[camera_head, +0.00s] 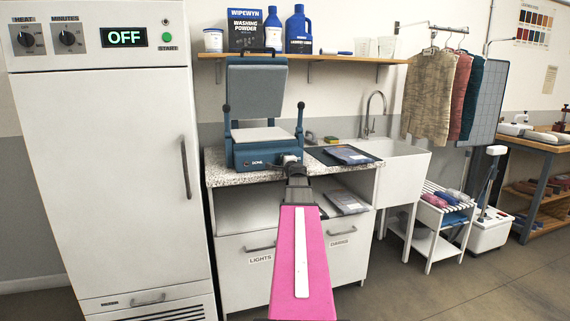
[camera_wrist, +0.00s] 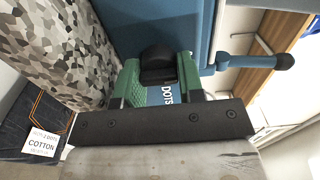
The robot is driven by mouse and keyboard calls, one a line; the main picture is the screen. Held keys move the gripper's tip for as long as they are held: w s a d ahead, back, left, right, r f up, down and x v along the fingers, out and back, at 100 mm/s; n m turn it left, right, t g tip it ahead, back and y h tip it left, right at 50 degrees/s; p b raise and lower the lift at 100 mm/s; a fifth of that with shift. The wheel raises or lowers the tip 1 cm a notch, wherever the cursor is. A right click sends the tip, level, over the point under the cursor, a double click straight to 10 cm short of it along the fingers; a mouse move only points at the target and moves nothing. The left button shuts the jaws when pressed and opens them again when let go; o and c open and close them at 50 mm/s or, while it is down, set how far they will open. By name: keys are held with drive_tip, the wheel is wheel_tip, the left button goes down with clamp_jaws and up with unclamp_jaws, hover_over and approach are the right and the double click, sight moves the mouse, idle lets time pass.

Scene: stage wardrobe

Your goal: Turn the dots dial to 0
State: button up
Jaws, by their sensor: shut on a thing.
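The dots dial (camera_wrist: 157,57) is a round black knob on the blue front of the heat press (camera_head: 258,140). A blue label (camera_wrist: 160,95) reading DOTS shows next to it in the wrist view. My gripper (camera_wrist: 158,74) has its green-padded fingers on either side of the knob and is shut on it. In the head view my gripper (camera_head: 291,159) is at the right part of the press's front and hides the dial. The press lid is raised. I cannot read the dial's pointer or its numbers.
The press stands on a speckled counter (camera_head: 222,176). A sink (camera_head: 405,170) is further right, a white cabinet (camera_head: 105,180) at left, a shelf (camera_head: 350,60) above.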

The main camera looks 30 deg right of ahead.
drive_tip(key=o, duration=0.6)
drive_tip(key=shift+s, duration=0.1)
drive_tip(key=v, duration=1)
drive_tip(key=shift+s, duration=0.35)
